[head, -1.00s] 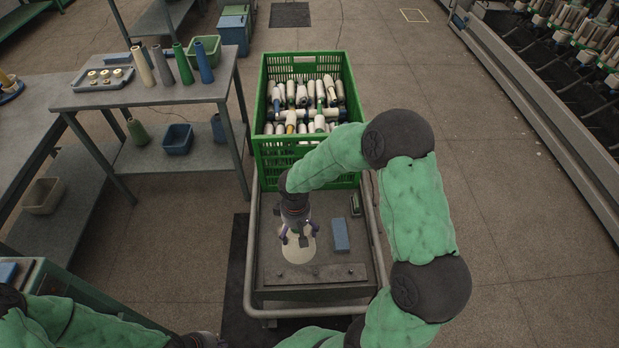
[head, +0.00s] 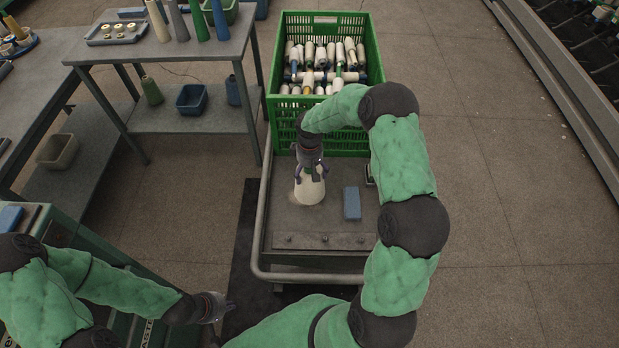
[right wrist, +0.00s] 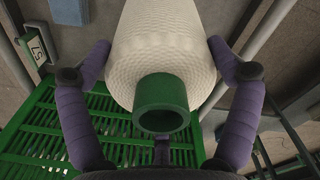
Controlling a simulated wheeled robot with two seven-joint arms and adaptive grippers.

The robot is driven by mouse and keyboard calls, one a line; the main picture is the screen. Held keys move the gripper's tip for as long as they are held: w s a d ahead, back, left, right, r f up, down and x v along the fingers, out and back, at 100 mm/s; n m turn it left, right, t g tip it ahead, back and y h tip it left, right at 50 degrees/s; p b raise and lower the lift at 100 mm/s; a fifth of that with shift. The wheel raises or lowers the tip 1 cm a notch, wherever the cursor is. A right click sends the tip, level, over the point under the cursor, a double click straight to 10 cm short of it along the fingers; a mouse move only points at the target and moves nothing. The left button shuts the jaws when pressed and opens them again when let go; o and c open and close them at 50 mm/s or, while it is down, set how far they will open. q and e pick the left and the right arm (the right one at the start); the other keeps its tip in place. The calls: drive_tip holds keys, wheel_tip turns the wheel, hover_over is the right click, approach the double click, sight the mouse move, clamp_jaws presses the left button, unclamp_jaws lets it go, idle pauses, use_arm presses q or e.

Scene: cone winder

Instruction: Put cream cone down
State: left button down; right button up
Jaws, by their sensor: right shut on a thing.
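The cream cone (head: 309,189) is in the grasp of my right gripper (head: 311,171), over the grey deck of the cart (head: 290,226). In the head view its wide end points down at the deck; whether it touches is hard to tell. In the right wrist view the cream cone (right wrist: 160,45) lies between the purple fingers of my right gripper (right wrist: 160,85), with its green tube end (right wrist: 162,103) towards the camera. My left gripper (head: 225,306) is at the lower left, away from the cone; its fingers are too small to read.
A green crate (head: 345,137) full of cones stands behind the deck. A blue block (head: 352,203) lies right of the cone. A grey table (head: 165,70) with upright cones and a tray (head: 112,38) is at the left. The deck's front left part is bare.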

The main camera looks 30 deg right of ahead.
drive_tip(key=shift+w+d+f, duration=0.2)
drive_tip(key=shift+w+f, duration=0.3)
drive_tip(key=shift+f, duration=0.1)
drive_tip(key=shift+f+b, duration=0.95)
drive_tip(key=shift+f, duration=0.65)
drive_tip(key=shift+r, duration=0.1)
drive_tip(key=o, duration=1)
